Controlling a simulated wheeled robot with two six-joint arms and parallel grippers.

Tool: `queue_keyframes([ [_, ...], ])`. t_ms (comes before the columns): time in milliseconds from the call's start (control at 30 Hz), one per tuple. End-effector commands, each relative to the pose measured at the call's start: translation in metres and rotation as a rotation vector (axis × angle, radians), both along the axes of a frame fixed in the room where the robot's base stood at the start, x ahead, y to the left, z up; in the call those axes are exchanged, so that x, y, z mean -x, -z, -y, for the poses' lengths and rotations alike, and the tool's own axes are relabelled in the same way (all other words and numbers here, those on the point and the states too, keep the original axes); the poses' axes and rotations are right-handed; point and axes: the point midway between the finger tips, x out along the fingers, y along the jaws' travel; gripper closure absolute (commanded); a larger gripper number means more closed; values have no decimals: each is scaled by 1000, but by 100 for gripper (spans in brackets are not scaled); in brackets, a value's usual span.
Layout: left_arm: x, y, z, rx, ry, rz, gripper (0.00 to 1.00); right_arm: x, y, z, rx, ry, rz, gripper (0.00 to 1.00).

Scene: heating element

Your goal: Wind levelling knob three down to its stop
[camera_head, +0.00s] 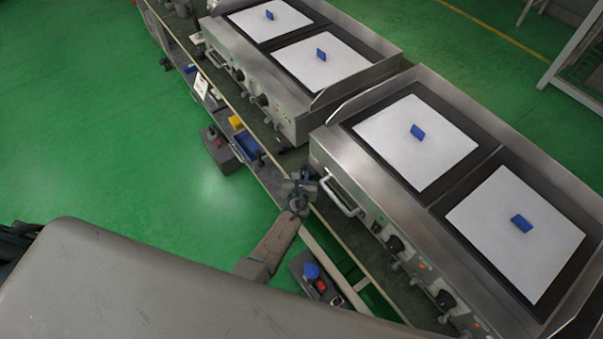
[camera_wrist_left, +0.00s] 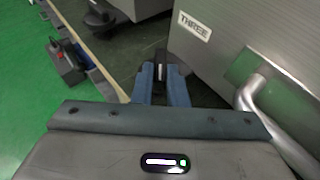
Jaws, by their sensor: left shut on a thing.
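In the left wrist view, a white label reading THREE (camera_wrist_left: 195,25) is on the corner of a steel griddle housing (camera_wrist_left: 240,30). A dark levelling knob (camera_wrist_left: 161,58) is under that corner, between my left gripper's fingers. My left gripper (camera_wrist_left: 163,78) is shut on it, and the fingers hide much of it. How far the knob is wound cannot be told. In the head view my left gripper (camera_head: 299,184) is at the near left corner of the front griddle (camera_head: 345,172), and the knob cannot be made out there. My right gripper is not in view.
A bar handle (camera_head: 342,197) sticks out of the griddle front close to my gripper; it also shows in the left wrist view (camera_wrist_left: 255,100). A second griddle (camera_head: 285,110) stands beyond on the same bench; its dark foot (camera_wrist_left: 100,22) shows. Green floor (camera_head: 90,110) is open at left.

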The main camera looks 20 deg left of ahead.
Motion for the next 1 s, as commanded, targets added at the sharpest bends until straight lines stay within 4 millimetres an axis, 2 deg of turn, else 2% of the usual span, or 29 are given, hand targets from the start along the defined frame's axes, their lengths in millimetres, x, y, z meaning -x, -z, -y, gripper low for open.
queue_keyframes([
  [533,-1,-2,1,-1,-29,1,100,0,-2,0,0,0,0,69],
  [567,-1,-2,1,-1,-28,1,85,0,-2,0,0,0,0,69],
  [667,-1,-2,1,-1,-28,1,66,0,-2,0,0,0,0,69],
  [1000,2,-2,1,-1,-28,-1,65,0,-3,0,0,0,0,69],
])
